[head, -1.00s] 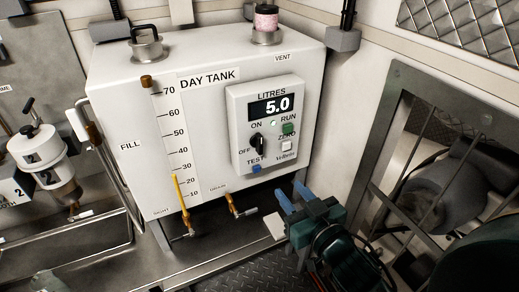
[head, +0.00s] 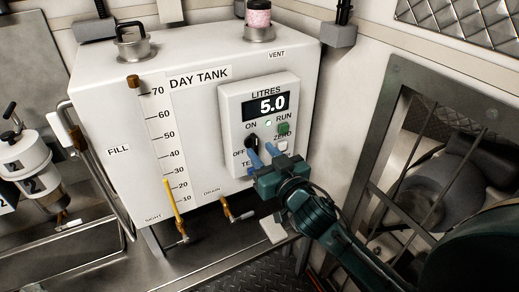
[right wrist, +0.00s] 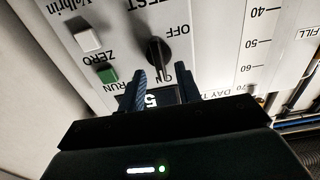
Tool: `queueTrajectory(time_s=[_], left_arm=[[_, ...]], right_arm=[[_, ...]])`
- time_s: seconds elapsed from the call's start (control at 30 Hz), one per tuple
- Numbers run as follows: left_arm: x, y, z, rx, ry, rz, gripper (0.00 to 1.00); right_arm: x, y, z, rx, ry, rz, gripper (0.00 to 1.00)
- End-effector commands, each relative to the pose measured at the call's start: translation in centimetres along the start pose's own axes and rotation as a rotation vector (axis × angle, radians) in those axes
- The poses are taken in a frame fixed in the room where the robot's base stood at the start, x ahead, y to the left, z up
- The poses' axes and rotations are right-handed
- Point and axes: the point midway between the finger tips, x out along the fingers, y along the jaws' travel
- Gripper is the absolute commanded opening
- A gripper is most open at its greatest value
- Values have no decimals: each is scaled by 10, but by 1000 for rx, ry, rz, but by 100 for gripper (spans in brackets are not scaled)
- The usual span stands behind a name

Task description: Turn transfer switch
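The transfer switch is a black rotary knob (head: 251,142) on the grey-white control panel (head: 232,106) of the day tank. It is marked ON, OFF and TEST, and its long grip stands roughly upright, toward ON. My right gripper (head: 262,154) is in front of the panel, just below and right of the knob, partly covering the TEST area. In the right wrist view, which is upside down, the knob (right wrist: 156,50) appears between the two blue fingertips (right wrist: 160,70). The fingers are apart, with nothing gripped; contact with the knob cannot be told. My left gripper is out of view.
The display (head: 267,106) reads 5.0. A green RUN button (head: 283,129) and a white ZERO button (head: 282,146) sit close right of the knob. Drain valve (head: 236,211) is below the tank. A metal-framed opening (head: 386,122) is at right.

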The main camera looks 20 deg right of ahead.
Motion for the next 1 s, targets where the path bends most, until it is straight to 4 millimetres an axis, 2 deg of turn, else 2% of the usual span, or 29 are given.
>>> queueTrajectory(time_s=[0.2,0.53,0.93,1.0], left_arm=[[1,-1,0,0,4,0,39],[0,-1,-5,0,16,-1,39],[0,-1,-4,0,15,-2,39],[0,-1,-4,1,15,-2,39]], right_arm=[[18,0,1,0,-1,0,34],[20,0,0,0,-1,0,33],[20,0,0,0,-1,0,0],[20,0,0,0,-1,0,0]])
